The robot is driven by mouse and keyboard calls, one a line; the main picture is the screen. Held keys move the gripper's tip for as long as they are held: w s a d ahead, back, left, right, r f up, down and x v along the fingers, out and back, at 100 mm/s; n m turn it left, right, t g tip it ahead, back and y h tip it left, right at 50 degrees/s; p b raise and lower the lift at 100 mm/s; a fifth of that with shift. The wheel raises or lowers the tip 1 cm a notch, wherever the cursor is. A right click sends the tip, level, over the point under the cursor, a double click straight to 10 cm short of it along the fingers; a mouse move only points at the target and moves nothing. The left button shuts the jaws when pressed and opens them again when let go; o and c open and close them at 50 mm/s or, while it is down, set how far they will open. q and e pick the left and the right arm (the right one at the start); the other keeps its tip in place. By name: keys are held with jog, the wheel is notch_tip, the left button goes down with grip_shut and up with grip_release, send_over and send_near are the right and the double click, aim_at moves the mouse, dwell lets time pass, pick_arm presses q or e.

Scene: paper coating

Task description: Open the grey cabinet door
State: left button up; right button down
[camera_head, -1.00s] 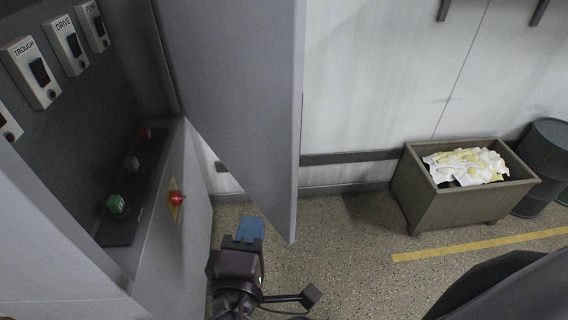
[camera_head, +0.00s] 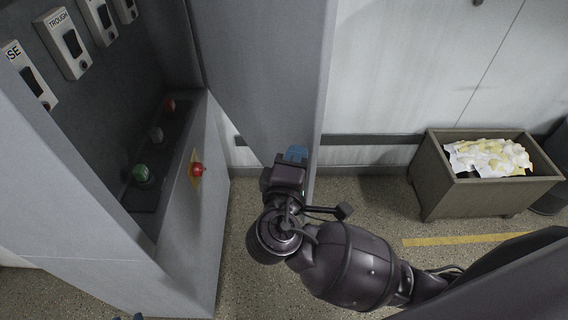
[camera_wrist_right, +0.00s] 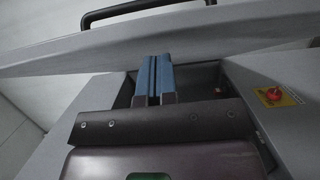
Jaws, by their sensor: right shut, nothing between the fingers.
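The grey cabinet (camera_head: 185,255) stands at the left in the head view, its inside exposed. Its grey door (camera_head: 262,75) stands swung out from the opening. My right gripper (camera_head: 297,154) is shut and empty, its blue fingertips by the door's lower free edge on the inner side. In the right wrist view the shut fingers (camera_wrist_right: 153,78) point at the door (camera_wrist_right: 235,38), which crosses the top; contact cannot be told. A black handle (camera_wrist_right: 140,9) shows beyond the door edge. Small blue tips at the head view's bottom edge may be my left gripper (camera_head: 128,317); its state is unclear.
Labelled switches (camera_head: 65,45) and coloured buttons (camera_head: 143,175) are inside the cabinet. A red knob on a yellow plate (camera_head: 197,170) is on its front. A bin of paper (camera_head: 465,200) stands at the right by the wall. Floor between cabinet and bin is clear.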

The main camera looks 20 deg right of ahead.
jog(key=shift+w+d, duration=0.15)
jog(key=shift+d, duration=0.7)
